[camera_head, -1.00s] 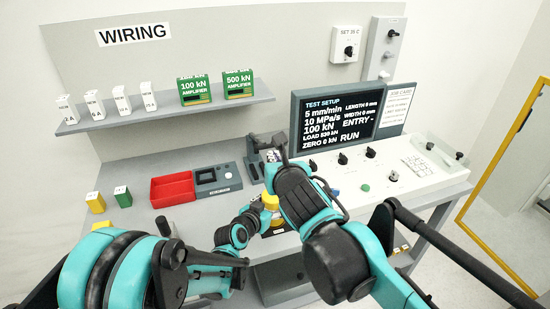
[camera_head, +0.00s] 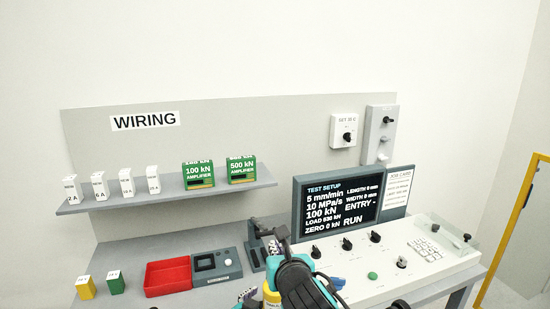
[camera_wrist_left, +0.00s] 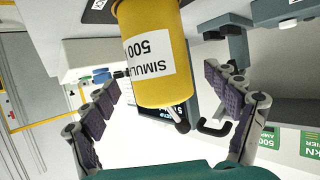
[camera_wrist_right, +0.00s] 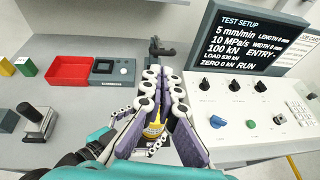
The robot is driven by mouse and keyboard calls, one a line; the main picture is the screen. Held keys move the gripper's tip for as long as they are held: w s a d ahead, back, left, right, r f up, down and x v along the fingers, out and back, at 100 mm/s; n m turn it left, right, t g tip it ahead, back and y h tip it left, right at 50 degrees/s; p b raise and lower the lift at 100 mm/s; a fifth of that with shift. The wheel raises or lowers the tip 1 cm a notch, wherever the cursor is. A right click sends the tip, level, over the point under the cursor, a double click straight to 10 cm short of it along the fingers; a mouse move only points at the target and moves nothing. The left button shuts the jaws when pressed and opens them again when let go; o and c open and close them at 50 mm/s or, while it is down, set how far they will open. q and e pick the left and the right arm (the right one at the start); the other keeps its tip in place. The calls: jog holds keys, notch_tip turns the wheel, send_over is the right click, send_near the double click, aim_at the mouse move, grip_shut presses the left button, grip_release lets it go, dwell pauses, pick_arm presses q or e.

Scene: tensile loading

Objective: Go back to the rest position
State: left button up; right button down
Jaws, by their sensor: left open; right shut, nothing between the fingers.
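A yellow cylinder (camera_head: 271,295) with a white label stands at the bottom of the head view, partly hidden by my right gripper. In the left wrist view the yellow cylinder (camera_wrist_left: 150,55) is large, between the spread fingers of my left gripper (camera_wrist_left: 160,82), with gaps at both sides. In the head view only a bit of the left gripper (camera_head: 247,296) shows at the bottom edge. My right gripper (camera_head: 280,236) is shut and empty, beside a dark fixture. The right wrist view shows its fingers (camera_wrist_right: 161,78) together, with some yellow (camera_wrist_right: 153,129) visible between them lower down.
The dark fixture (camera_head: 256,226) stands close behind the right gripper. A red tray (camera_head: 168,278), grey device (camera_head: 215,268) and small yellow (camera_head: 86,287) and green (camera_head: 115,283) blocks lie left. The screen (camera_head: 341,203) and control panel (camera_head: 400,258) are right. A shelf (camera_head: 165,197) holds boxes.

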pick_arm(q)
jog(key=s+a+n+g+y, duration=0.1)
jog(key=s+a+y, duration=0.1)
jog(key=s+a, duration=0.3)
jog(key=s+a+r+n+g+y, duration=0.1)
jog(key=s+a, duration=0.5)
jog(key=s, duration=0.6)
jog(key=s+a+r+n+g+y, duration=0.1)
jog(key=s+a+n+g+y, duration=0.2)
jog(key=s+a, duration=0.2)
jog(key=s, duration=0.3)
jog(key=shift+s+a+r, duration=0.2)
pick_arm(e)
jog(key=s+d+f+n+g+h, duration=0.1)
jog(key=s+d+f+n, duration=0.4)
jog(key=n, duration=0.6)
jog(key=s+d+f+n+g, duration=0.3)
jog(key=s+d+f+n, duration=0.3)
jog(key=n, duration=0.6)
jog(key=s+d+f+n+g+h, duration=0.1)
jog(key=s+d+f+n+g, duration=0.1)
jog(key=s+d+f+n, duration=0.4)
notch_tip(320, 180, down, 4)
jog(key=s+n, duration=0.2)
jog(key=n, duration=0.3)
jog(key=shift+s+d+f+n+g+h, duration=0.15)
jog(key=shift+s+n+g+h, duration=0.15)
jog(key=shift+s+g, duration=0.1)
